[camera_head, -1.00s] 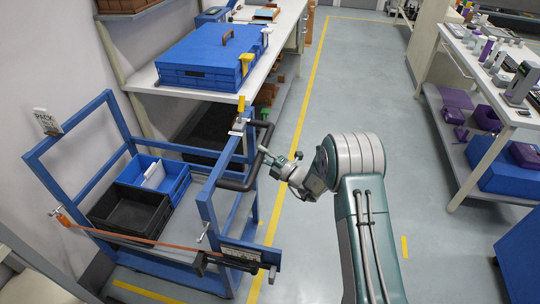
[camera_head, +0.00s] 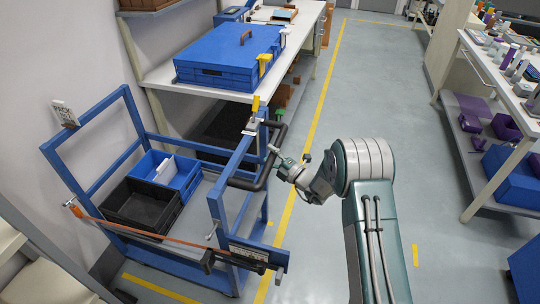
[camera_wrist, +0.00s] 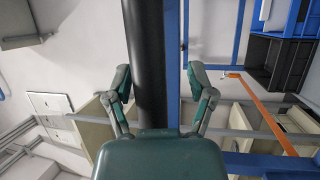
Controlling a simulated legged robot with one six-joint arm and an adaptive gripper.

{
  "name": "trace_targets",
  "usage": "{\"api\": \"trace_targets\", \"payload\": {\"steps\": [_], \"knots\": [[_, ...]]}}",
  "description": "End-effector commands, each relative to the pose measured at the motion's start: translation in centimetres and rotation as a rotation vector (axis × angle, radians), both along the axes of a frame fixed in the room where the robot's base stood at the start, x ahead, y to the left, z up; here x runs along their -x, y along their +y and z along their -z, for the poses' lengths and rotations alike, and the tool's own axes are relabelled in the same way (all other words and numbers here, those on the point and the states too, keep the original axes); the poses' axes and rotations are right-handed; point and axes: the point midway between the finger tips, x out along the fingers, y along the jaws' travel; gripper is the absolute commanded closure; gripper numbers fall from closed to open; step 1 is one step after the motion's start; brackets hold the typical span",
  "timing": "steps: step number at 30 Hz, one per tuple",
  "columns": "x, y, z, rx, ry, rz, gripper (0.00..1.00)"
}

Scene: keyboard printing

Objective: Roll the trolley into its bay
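The trolley (camera_head: 226,188) is a blue frame at left in the head view, with a black bent handle (camera_head: 262,182) on its right side. A blue bin (camera_head: 186,180) and a black bin (camera_head: 150,222) stand on its deck. My gripper (camera_head: 278,158) is at the handle. In the wrist view my gripper's fingers (camera_wrist: 160,85) are spread apart, with the black handle bar (camera_wrist: 148,60) running between them in the picture. Whether they touch the bar cannot be told. A yellow floor line (camera_head: 305,150) runs along the trolley's right; another short yellow line (camera_head: 158,289) lies near its front.
An orange strap (camera_head: 140,232) crosses the trolley's near side. A bench (camera_head: 165,78) with a blue case (camera_head: 228,58) stands behind it. Benches with goods stand at right. The grey aisle between is clear.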

Motion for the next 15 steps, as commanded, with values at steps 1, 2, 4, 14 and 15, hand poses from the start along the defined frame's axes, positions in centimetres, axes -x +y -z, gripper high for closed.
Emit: {"api": "trace_targets", "payload": {"steps": [1, 2, 4, 14, 15], "knots": [[0.0, -0.1, -0.1, 0.000, -0.001, 0.001, 0.29], [0.0, -0.1, -0.1, -0.001, -0.002, 0.001, 0.29], [0.0, -0.4, -0.1, -0.002, -0.002, 0.002, 0.29], [3.2, -4.8, 1.0, 0.001, 0.001, 0.004, 0.29], [3.6, -5.4, 1.2, 0.002, 0.001, 0.004, 0.29]]}}
